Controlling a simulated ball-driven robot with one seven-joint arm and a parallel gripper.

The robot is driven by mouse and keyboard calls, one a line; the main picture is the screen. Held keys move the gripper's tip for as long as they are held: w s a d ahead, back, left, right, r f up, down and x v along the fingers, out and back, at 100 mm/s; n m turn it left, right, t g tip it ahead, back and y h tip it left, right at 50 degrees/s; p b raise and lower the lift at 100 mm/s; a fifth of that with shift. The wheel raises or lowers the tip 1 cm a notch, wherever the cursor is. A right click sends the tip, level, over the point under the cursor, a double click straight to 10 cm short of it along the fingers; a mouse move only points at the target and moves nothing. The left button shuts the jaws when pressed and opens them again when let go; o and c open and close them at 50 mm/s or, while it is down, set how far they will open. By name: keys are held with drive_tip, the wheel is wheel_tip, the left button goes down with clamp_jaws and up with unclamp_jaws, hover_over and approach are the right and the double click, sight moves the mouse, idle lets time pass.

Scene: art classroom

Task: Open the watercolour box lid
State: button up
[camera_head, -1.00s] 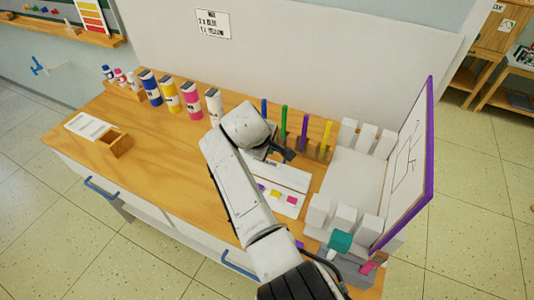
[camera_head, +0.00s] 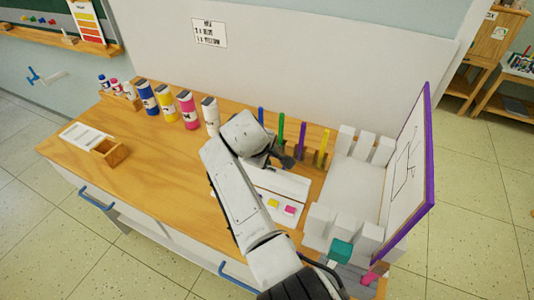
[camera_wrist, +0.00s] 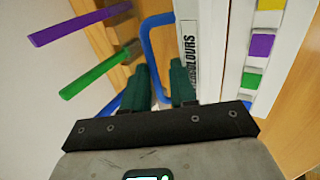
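The watercolour box shows in the head view as a white panel (camera_head: 285,183) with a strip of colour patches (camera_head: 273,203) along its front. My arm hides part of it. In the wrist view the white lid (camera_wrist: 212,50) carries a "COLOURS" label, with yellow, purple, green and blue patches (camera_wrist: 261,45) beside it. I cannot tell whether the lid is raised. A blue loop handle (camera_wrist: 146,42) sits at the lid's left side. My gripper (camera_wrist: 160,70) is open at the loop, its two dark green fingers apart; it also shows at the box's back in the head view (camera_head: 288,163). Contact is unclear.
Purple (camera_wrist: 80,22) and green (camera_wrist: 95,76) sticks stand close to my gripper. White blocks (camera_head: 345,222) and a purple-edged drawing board (camera_head: 410,175) stand on the right. Paint bottles (camera_head: 187,110) line the back left. The table's left middle (camera_head: 160,170) is clear.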

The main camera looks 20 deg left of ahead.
drive_tip(key=shift+o, duration=0.6)
drive_tip(key=shift+r, duration=0.1)
drive_tip(key=v, duration=1)
drive_tip(key=shift+s+r+p, duration=0.15)
drive_tip(key=shift+r+p, duration=0.15)
drive_tip(key=shift+r, duration=0.05)
